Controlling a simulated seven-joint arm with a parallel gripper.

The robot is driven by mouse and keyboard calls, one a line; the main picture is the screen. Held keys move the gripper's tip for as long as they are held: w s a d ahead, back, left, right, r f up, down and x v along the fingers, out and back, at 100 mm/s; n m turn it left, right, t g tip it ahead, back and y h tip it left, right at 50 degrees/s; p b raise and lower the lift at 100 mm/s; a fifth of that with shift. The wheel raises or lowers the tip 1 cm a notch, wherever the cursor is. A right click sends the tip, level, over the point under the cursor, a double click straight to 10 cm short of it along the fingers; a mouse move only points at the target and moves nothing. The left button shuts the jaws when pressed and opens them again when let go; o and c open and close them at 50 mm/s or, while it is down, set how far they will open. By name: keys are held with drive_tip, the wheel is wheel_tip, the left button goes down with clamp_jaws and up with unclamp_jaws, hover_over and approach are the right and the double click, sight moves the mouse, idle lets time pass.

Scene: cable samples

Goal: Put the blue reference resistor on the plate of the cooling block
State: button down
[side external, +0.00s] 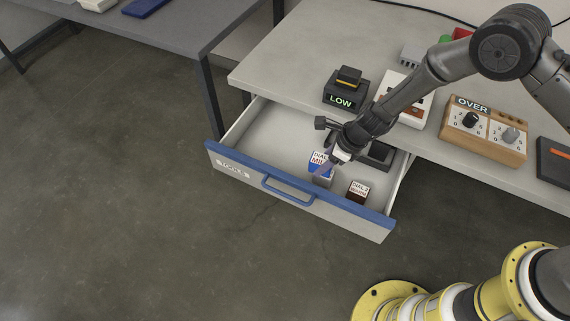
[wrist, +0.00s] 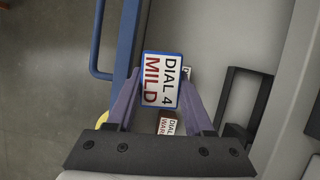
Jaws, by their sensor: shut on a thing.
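The blue resistor (side external: 319,158) is a small blue block with a white label reading "DIAL 4 MILD". My gripper (side external: 324,170) is shut on it, over the open drawer near its blue front. In the wrist view the blue resistor (wrist: 162,80) sits between the two purple fingers of my gripper (wrist: 161,98), label facing the camera. I cannot tell how far it is above the drawer floor. A black block (side external: 345,92) with a "LOW" display and a smaller dark, yellow-striped piece on top stands on the bench; I cannot tell whether it is the cooling block.
A dark red block (side external: 358,191) labelled "DIAL 2" lies in the drawer (side external: 262,135), with a black framed item (wrist: 245,100) beside it. On the bench stand a white device (side external: 412,112) and a wooden dial box (side external: 484,132) displaying "OVER". The bench's front left is bare.

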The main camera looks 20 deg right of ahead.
drive_tip(key=w+a+f, duration=0.2)
drive_tip(key=w+f, duration=0.1)
drive_tip(key=w, duration=0.1)
drive_tip(key=w+a+f, duration=0.2)
drive_tip(key=w+f, duration=0.1)
drive_tip(key=w+a+f, duration=0.2)
drive_tip(key=w+f, duration=0.1)
drive_tip(key=w, duration=0.1)
drive_tip(key=shift+w+a+f, duration=0.1)
drive_tip(key=shift+w+a, duration=0.1)
drive_tip(key=shift+w, duration=0.1)
drive_tip(key=shift+w+f, duration=0.2)
drive_tip(key=shift+f, duration=1.4)
drive_tip(key=shift+f, duration=0.1)
drive_tip(key=shift+c, duration=1.4)
unclamp_jaws()
drive_tip(key=shift+f, duration=0.1)
drive_tip(key=a+v, duration=0.1)
drive_tip(key=v, duration=1.2)
drive_tip(key=shift+s+d+r, duration=0.15)
drive_tip(key=shift+s+r, duration=0.2)
drive_tip(key=shift+r, duration=0.05)
